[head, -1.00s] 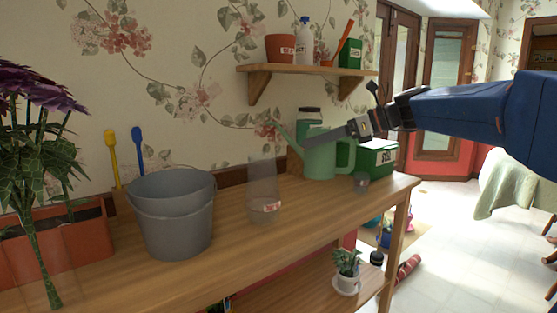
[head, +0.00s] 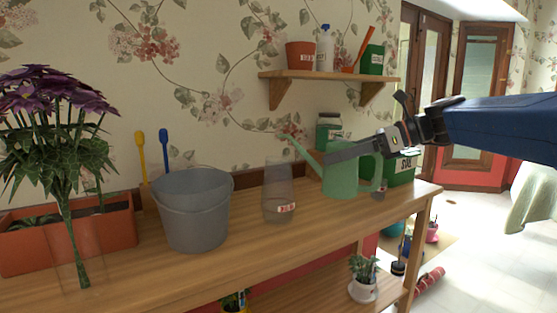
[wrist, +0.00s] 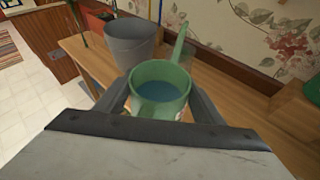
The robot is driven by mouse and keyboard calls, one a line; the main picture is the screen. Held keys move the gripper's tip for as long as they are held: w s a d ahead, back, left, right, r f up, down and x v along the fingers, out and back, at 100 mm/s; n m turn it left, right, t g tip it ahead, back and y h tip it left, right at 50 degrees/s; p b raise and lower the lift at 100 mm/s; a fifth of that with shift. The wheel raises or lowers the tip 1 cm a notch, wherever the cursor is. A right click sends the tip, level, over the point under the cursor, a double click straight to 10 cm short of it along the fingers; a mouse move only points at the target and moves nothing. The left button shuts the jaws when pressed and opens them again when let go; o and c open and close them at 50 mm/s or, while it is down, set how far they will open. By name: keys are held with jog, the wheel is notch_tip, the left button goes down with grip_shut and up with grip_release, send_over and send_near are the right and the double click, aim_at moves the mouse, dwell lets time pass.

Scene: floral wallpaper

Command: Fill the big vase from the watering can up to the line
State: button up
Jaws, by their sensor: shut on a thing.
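The light green watering can (head: 345,178) is upright in my gripper (head: 345,150), at the right part of the wooden table. In the wrist view, the fingers close on both sides of the can (wrist: 160,72), and blue water (wrist: 158,91) shows inside it. Its spout points left and up. The spout tip is near the vase's top right in the head view. I cannot make out a fill line or water in the vase.
A grey bucket (head: 195,215) stands left of the vase, and purple flowers (head: 55,105) and a terracotta planter (head: 110,222) are further left. A wall shelf (head: 330,76) hangs above.

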aim_at(338, 169)
jog(key=shift+f, duration=1.95)
jog(key=shift+r+g+h, duration=0.3)
jog(key=shift+r+h, duration=0.1)
jog(key=shift+r, duration=0.25)
jog(key=shift+r+h, duration=0.4)
jog(key=shift+r, duration=0.35)
jog(key=shift+r+g+h, duration=0.3)
jog(key=shift+r+h, duration=0.1)
jog(key=shift+r, duration=0.25)
jog(key=shift+r, duration=0.25)
jog(key=shift+r, duration=0.1)
dwell(0.3)
